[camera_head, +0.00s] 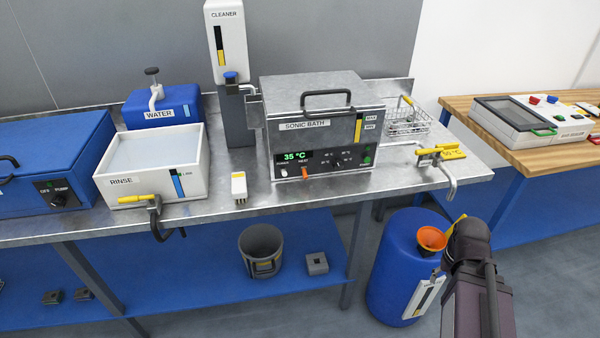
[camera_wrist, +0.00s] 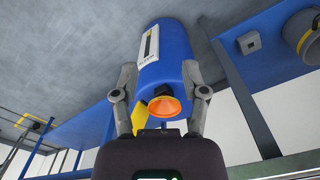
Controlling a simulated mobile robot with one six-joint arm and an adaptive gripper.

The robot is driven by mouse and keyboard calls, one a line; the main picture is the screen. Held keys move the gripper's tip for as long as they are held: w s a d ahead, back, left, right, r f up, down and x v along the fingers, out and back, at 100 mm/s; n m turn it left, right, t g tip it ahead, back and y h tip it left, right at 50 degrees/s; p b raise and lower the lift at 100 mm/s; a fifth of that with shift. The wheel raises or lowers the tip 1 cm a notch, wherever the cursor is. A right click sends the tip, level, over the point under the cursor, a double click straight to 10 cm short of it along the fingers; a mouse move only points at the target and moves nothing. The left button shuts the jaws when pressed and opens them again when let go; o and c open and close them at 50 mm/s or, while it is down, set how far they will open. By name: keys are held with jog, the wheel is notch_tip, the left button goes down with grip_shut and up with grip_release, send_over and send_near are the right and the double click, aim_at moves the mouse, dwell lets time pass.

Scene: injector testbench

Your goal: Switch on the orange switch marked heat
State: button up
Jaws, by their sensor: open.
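The sonic bath (camera_head: 325,135) is a grey metal box with a lid and handle on the steel bench. Its dark front panel has a green display reading 35 °C. The orange heat switch (camera_head: 307,173) is low on that panel, right of a white power switch (camera_head: 284,172). Its exact position is too small to tell. My arm is at the lower right of the head view, well apart from the panel; its fingers are hidden there. In the wrist view my gripper (camera_wrist: 160,95) is open, its two fingers apart with nothing held. The heat switch is not in the wrist view.
A blue drum (camera_head: 392,265) with an orange funnel (camera_head: 432,239) stands on the floor beside my arm. A yellow-handled valve (camera_head: 440,160) juts from the bench's right front. A white rinse tank (camera_head: 150,165) and a small white block (camera_head: 239,187) stand left of the bath.

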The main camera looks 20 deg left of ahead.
jog(key=shift+a, duration=0.45)
jog(key=shift+w+a, duration=0.15)
jog(key=shift+w, duration=0.05)
jog(key=w+a+r+n+t+h, duration=0.1)
jog(key=w+a+r+t+h, duration=0.15)
jog(key=a, duration=0.45)
jog(key=w+a+r+n+t+h, duration=0.1)
jog(key=w+a+t, duration=0.15)
jog(key=a, duration=0.45)
jog(key=w+a+r+n+t+h, duration=0.1)
jog(key=w+a+t, duration=0.15)
jog(key=a, duration=0.35)
jog(key=s+a+r+n+t+y, duration=0.1)
jog(key=s+a+r+n+t, duration=0.1)
jog(key=a, duration=1)
jog(key=s+a+r+n+t+y, duration=0.2)
jog(key=a+r+t, duration=0.3)
jog(key=a, duration=0.7)
jog(key=shift+s+a+r+n+b, duration=0.3)
jog(key=shift+s+a+r, duration=0.1)
jog(key=shift+r, duration=0.2)
